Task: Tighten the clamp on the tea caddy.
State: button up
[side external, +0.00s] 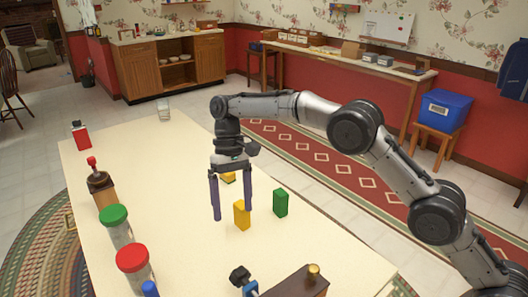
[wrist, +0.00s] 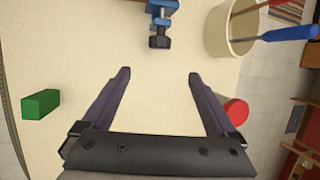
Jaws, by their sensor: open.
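The tea caddy (side external: 300,282) is a brown box with a brass knob, cut off by the bottom edge of the side view. The blue clamp (side external: 251,290) with a black knob (side external: 240,275) is at its left; whether it touches the caddy cannot be told. In the wrist view the clamp (wrist: 160,14) shows at the top centre, its black knob (wrist: 159,41) toward my gripper, and the caddy is out of frame. My gripper (side external: 232,213) is open, pointing down over the table, apart from the clamp. Its spread fingers (wrist: 158,75) hold nothing in the wrist view.
A yellow block (side external: 242,215) shows behind or between my fingers; a green block (side external: 281,203) stands to the right. A green-lidded jar (side external: 116,227) and red-lidded jar (side external: 134,263) line the left. A cup (wrist: 229,35) of tools stands beside the clamp. The table between is clear.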

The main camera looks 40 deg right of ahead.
jog(key=s+d+r+t, duration=0.1)
jog(key=s+d+r, duration=0.1)
jog(key=r, duration=0.5)
jog(key=s+d+r+t, duration=0.1)
jog(key=s+d+r, duration=0.1)
jog(key=r, duration=0.5)
jog(key=shift+s+d+m+t, duration=0.3)
jog(key=shift+s+d, duration=0.05)
jog(key=shift+d, duration=0.4)
